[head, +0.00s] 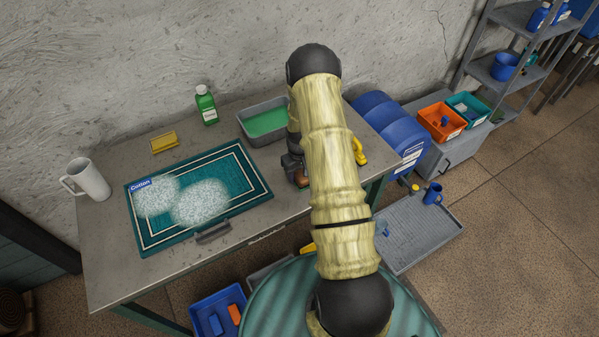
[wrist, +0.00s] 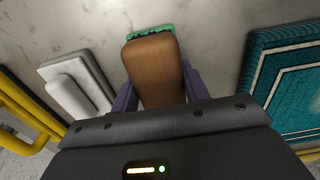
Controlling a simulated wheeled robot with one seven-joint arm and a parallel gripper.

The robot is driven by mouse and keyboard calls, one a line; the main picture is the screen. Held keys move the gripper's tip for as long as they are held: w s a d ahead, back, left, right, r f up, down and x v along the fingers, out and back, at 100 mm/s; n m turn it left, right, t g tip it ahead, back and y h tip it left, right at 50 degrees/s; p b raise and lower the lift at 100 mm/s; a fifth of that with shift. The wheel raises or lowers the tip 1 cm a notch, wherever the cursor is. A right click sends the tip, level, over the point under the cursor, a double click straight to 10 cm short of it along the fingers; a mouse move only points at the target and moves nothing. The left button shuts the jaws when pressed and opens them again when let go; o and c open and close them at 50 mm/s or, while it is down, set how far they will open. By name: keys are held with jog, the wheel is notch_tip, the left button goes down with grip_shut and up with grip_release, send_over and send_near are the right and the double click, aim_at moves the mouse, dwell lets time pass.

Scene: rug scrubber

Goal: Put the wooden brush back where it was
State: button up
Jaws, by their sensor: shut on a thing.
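The wooden brush (wrist: 153,65) has a brown wooden back and a green edge with dark bristles at its far end. My gripper (wrist: 158,88) is shut on it, with a purple finger on each side. In the head view the brush (head: 302,181) shows only as a small brown patch beside my arm, over the right part of the table. My gripper (head: 295,168) is mostly hidden there by my arm. I cannot tell whether the brush touches the tabletop. The teal rug (head: 230,168) lies to its left with two white foam patches; it also shows in the wrist view (wrist: 290,85).
A grey tray with green liquid (head: 265,122) stands behind the gripper. A green bottle (head: 206,105), yellow block (head: 164,141) and white mug (head: 88,179) stand farther left. A yellow object (head: 359,151) is right of my arm. A pale block (wrist: 75,88) lies left of the brush.

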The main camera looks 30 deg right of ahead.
aim_at(300, 171)
jog(key=shift+s, duration=0.1)
jog(key=shift+d, duration=0.1)
jog(key=o, duration=1.1)
jog(key=shift+f, duration=0.1)
jog(key=shift+d, duration=0.1)
jog(key=shift+r, duration=0.45)
notch_tip(300, 171, up, 11)
jog(key=b, duration=0.3)
jog(key=shift+f+b, duration=0.2)
jog(key=shift+b, duration=0.15)
jog(key=shift+r, duration=0.4)
